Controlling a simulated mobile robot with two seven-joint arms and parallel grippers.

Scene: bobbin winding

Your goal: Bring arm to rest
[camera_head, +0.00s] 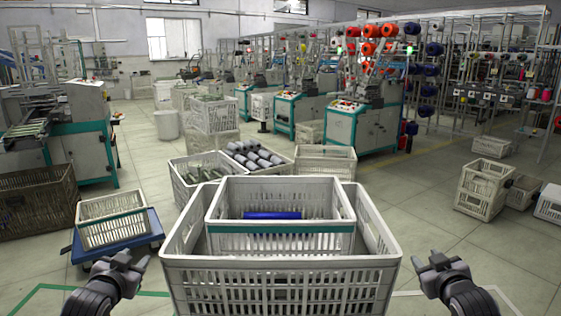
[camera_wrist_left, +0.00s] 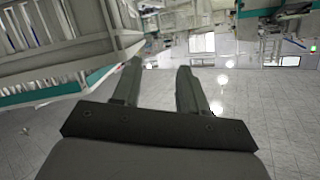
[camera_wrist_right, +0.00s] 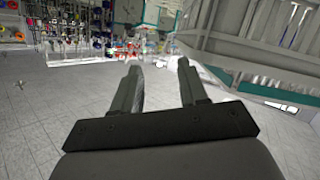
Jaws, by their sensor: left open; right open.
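My left gripper (camera_head: 135,264) is at the lower left of the head view, beside the left side of the large white crate (camera_head: 280,262). Its two fingers stand apart with nothing between them in the left wrist view (camera_wrist_left: 158,75). My right gripper (camera_head: 438,262) is at the lower right, beside the crate's right side. Its fingers are also apart and empty in the right wrist view (camera_wrist_right: 160,75). Both grippers are clear of the crate. A smaller white crate with a green band (camera_head: 280,227) sits in the large crate, and a blue bobbin (camera_head: 271,215) lies in it.
Behind are crates with grey bobbins (camera_head: 254,155). A blue dolly (camera_head: 150,238) with a white crate (camera_head: 112,220) stands at left. White crates (camera_head: 484,188) stand at right. Winding machines (camera_head: 365,122) line the back. The floor (camera_head: 420,205) at right is free.

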